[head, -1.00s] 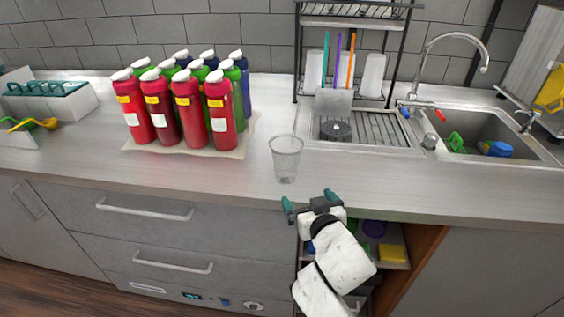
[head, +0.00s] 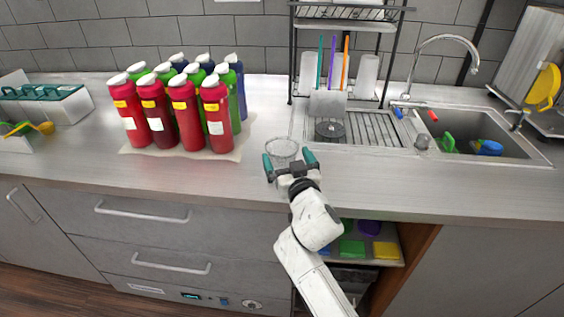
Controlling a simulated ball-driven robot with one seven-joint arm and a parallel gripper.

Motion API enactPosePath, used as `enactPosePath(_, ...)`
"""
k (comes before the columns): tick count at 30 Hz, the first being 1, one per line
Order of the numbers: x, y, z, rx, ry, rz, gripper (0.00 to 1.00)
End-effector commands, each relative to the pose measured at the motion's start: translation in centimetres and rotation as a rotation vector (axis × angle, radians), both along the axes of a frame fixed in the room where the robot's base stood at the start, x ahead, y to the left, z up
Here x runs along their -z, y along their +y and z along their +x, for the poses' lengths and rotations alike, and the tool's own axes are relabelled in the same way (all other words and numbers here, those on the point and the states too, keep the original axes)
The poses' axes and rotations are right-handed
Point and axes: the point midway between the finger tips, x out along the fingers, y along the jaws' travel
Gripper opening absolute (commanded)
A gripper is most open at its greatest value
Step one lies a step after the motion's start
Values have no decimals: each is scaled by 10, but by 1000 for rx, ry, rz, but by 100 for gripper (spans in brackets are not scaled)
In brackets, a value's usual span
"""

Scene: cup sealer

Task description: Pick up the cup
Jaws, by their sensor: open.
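The clear plastic cup (head: 282,148) stands upright on the counter, right of the bottles. Its rim shows, while its lower part is hidden behind my gripper. My gripper (head: 289,160) is open, with its teal-tipped fingers spread on the left and right of the cup in the picture. I cannot tell whether the fingers touch the cup or how deep it sits between them.
Several red, green and blue bottles (head: 187,115) stand on a mat (head: 231,154) to the left. A drying rack and drainboard (head: 372,128) are behind to the right, then the sink (head: 475,130). The counter (head: 400,185) front is clear.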

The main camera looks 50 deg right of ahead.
Motion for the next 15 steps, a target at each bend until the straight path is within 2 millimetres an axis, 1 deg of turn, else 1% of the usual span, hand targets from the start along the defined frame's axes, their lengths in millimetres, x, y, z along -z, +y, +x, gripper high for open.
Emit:
enactPosePath(3, -2, -7, 16, 2, 1, 0, 100)
enactPosePath(7, -1, -14, 30, 1, 0, 1, 100)
enactPosePath(10, 0, -18, 36, 1, 0, 0, 100)
enactPosePath(15, 1, -19, 39, 1, 1, 0, 100)
